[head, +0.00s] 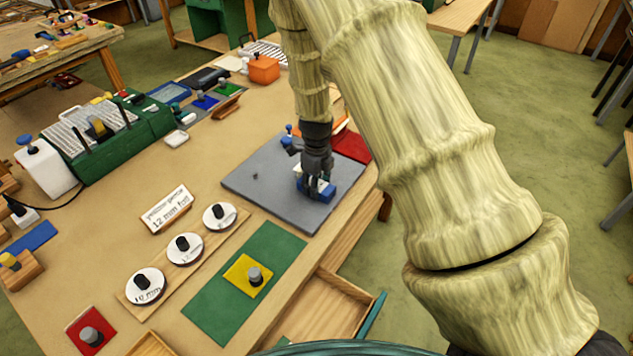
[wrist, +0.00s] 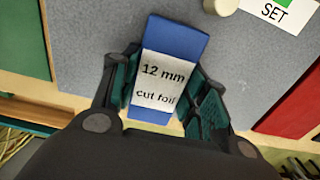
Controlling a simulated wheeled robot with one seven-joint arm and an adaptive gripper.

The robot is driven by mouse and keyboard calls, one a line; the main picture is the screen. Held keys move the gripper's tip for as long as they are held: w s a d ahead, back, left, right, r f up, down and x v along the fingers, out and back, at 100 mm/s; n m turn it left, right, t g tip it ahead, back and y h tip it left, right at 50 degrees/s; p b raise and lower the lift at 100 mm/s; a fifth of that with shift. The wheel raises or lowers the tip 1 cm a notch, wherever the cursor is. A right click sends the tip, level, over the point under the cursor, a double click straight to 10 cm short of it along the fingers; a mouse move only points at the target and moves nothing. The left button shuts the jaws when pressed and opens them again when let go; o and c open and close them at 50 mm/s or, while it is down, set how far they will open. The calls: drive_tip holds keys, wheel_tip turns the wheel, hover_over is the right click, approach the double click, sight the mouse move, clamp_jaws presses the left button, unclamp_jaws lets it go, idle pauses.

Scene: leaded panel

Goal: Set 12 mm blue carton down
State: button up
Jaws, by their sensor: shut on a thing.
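The blue carton (wrist: 172,37) carries a white label reading "12 mm cut foil". In the wrist view it lies between the two fingers of my gripper (wrist: 164,98), which is shut on it. In the head view the blue carton (head: 325,191) and my gripper (head: 315,178) are at the right part of the grey board (head: 260,190). I cannot tell whether the carton touches the board. My gripper hides part of the carton.
A green mat (head: 215,305) bears a yellow square with a grey knob. White discs with black knobs stand on a wooden strip (head: 205,255). An open drawer (head: 330,305) juts out at the front. A red piece (head: 352,147) lies behind the board. The board's left part is mostly clear.

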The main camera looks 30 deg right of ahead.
drive_tip(key=shift+f, duration=0.1)
drive_tip(key=o, duration=1.1)
drive_tip(key=shift+c, duration=0.2)
wheel_tip(320, 180, up, 12)
drive_tip(key=b, duration=0.3)
